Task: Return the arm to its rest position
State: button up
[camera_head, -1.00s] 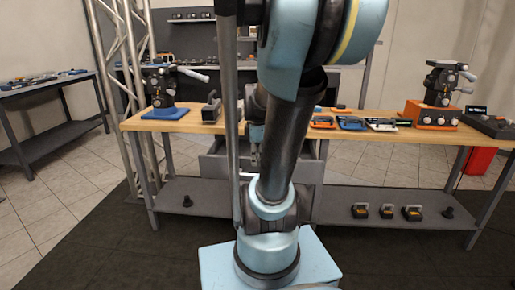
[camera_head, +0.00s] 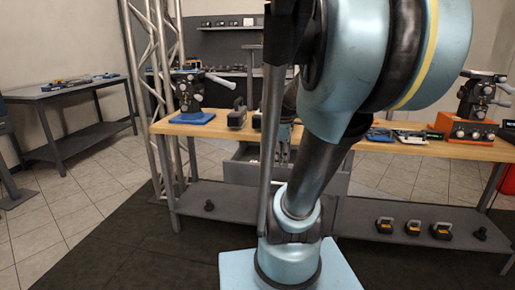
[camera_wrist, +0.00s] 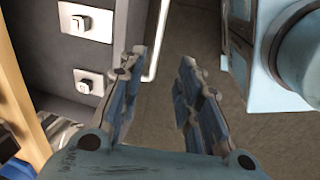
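My arm (camera_head: 345,60) rises folded in front of the camera in the head view and hides the middle of the workbench. My gripper (camera_wrist: 161,72) shows in the wrist view with its two blue fingers apart and nothing between them. In the head view my gripper (camera_head: 283,152) is small and partly hidden behind my arm, near the front of the workbench by the grey drawer (camera_head: 239,173). The wrist view shows grey fronts with white label plates (camera_wrist: 86,22) to the left of the fingers, and dark floor beyond them.
The wooden workbench (camera_head: 185,128) bears a device on a blue base (camera_head: 196,118) and one on an orange base (camera_head: 466,128). Its lower shelf (camera_head: 235,205) holds several small dark items. A side table (camera_head: 60,92) stands at left. Open floor lies between them.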

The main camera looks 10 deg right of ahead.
jog(key=s+a+f+m, duration=0.5)
jog(key=s+f+m, duration=0.3)
jog(key=m, duration=0.5)
jog(key=s, duration=0.2)
jog(key=shift+s+a+f+y, duration=0.25)
jog(key=shift+s+f+y, duration=0.05)
jog(key=shift+s+y, duration=0.1)
jog(key=shift+w+f, duration=0.2)
jog(key=shift+w, duration=0.25)
jog(key=shift+o, duration=0.3)
